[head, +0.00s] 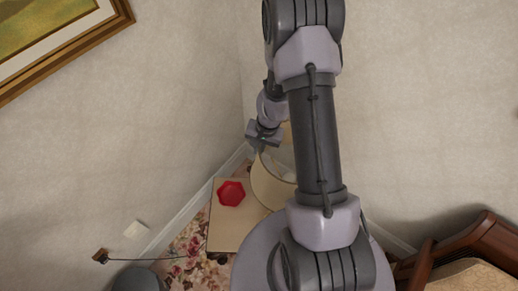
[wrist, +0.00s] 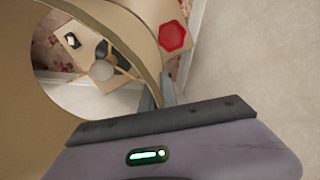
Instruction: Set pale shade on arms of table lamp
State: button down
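The pale shade (wrist: 135,30) is a beige open ring, large and close in the wrist view. My gripper (wrist: 160,92) has its fingers on both sides of the shade's wall at the rim. In the head view my gripper (head: 254,146) is at the upper left edge of the shade (head: 268,188), which hangs tilted over the small table. Through the shade's opening in the wrist view, the table lamp (wrist: 102,70) shows a round pale centre with thin arms spreading out, below and apart from the shade. In the head view I cannot make out the lamp.
A red dish (head: 231,193) lies on the beige small table (head: 228,236), which stands near the wall corner. A floral rug (head: 188,252) lies in front. A wooden chair (head: 470,250) is at the right. A framed picture (head: 60,40) hangs on the left wall.

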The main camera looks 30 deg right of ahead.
notch_tip(320, 180, down, 8)
jog(key=b, duration=0.7)
jog(key=shift+r, duration=0.15)
jog(key=shift+b, duration=1.5)
dwell(2.2)
jog(key=shift+f+b, duration=0.95)
dwell(0.5)
jog(key=shift+b, duration=0.5)
dwell(1.1)
